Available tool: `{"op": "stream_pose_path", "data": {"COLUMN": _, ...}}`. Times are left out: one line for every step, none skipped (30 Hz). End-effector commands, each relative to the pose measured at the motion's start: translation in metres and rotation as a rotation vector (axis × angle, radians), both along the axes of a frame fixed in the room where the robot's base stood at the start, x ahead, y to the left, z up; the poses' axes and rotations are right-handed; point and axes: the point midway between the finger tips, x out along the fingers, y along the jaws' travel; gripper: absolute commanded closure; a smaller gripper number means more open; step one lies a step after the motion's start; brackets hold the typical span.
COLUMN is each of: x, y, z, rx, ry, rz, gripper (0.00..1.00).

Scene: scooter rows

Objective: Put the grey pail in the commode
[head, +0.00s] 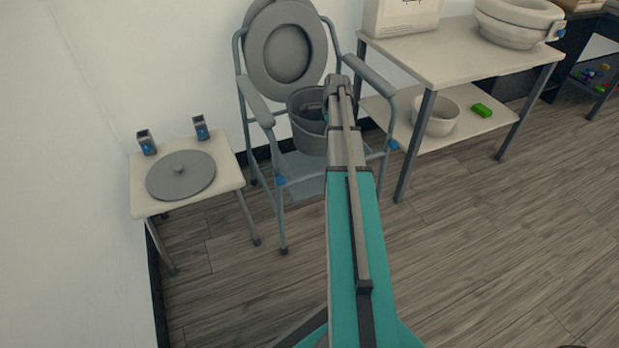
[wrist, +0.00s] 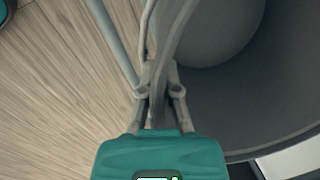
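The commode (head: 245,95) is a grey tube-frame chair with armrests and its oval seat and lid (head: 285,55) raised against the wall. The grey pail (head: 306,138) is upright between the armrests, inside the frame; I cannot tell whether it rests on its support. My gripper (head: 338,84) is at the pail's upper right edge in the head view, partly hidden by my arm. In the wrist view, my gripper's fingers (wrist: 160,92) are closed on the pail's rim, with the pail's inside (wrist: 240,85) to the right.
A low stool (head: 140,205) on the left holds a round grey lid (head: 180,178) and two small blue-and-grey brackets (head: 200,127). Floor in front is clear.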

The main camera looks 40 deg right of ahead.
Motion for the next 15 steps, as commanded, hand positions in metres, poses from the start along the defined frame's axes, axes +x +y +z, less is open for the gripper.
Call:
{"op": "stream_pose_path", "data": {"x": 0.006, "y": 0.0, "z": -0.017, "rx": 0.0, "ry": -0.002, "rz": -0.003, "gripper": 1.0}}
{"op": "stream_pose_path", "data": {"x": 0.008, "y": 0.0, "z": -0.022, "rx": -0.001, "ry": -0.001, "rz": -0.006, "gripper": 1.0}}
{"op": "stream_pose_path", "data": {"x": 0.012, "y": 0.0, "z": -0.029, "rx": 0.0, "ry": -0.002, "rz": -0.01, "gripper": 1.0}}
{"op": "stream_pose_path", "data": {"x": 0.014, "y": 0.0, "z": -0.033, "rx": 0.0, "ry": -0.002, "rz": -0.013, "gripper": 1.0}}
{"op": "stream_pose_path", "data": {"x": 0.017, "y": 0.001, "z": -0.038, "rx": 0.0, "ry": -0.003, "rz": -0.016, "gripper": 1.0}}
{"op": "stream_pose_path", "data": {"x": 0.02, "y": 0.001, "z": -0.045, "rx": 0.0, "ry": -0.002, "rz": -0.019, "gripper": 1.0}}
{"op": "stream_pose_path", "data": {"x": 0.022, "y": 0.001, "z": -0.05, "rx": 0.0, "ry": -0.003, "rz": -0.022, "gripper": 1.0}}
{"op": "stream_pose_path", "data": {"x": 0.025, "y": 0.002, "z": -0.054, "rx": 0.0, "ry": -0.004, "rz": -0.026, "gripper": 1.0}}
{"op": "stream_pose_path", "data": {"x": 0.028, "y": 0.002, "z": -0.06, "rx": 0.001, "ry": -0.004, "rz": -0.03, "gripper": 1.0}}
{"op": "stream_pose_path", "data": {"x": 0.03, "y": 0.002, "z": -0.064, "rx": 0.0, "ry": -0.004, "rz": -0.034, "gripper": 1.0}}
{"op": "stream_pose_path", "data": {"x": 0.032, "y": 0.002, "z": -0.068, "rx": 0.0, "ry": -0.004, "rz": -0.036, "gripper": 1.0}}
{"op": "stream_pose_path", "data": {"x": 0.034, "y": 0.003, "z": -0.072, "rx": 0.0, "ry": -0.005, "rz": -0.039, "gripper": 1.0}}
{"op": "stream_pose_path", "data": {"x": 0.036, "y": 0.003, "z": -0.075, "rx": 0.001, "ry": -0.005, "rz": -0.041, "gripper": 1.0}}
{"op": "stream_pose_path", "data": {"x": 0.038, "y": 0.003, "z": -0.078, "rx": 0.001, "ry": -0.006, "rz": -0.044, "gripper": 1.0}}
{"op": "stream_pose_path", "data": {"x": 0.039, "y": 0.003, "z": -0.081, "rx": 0.0, "ry": -0.005, "rz": -0.047, "gripper": 1.0}}
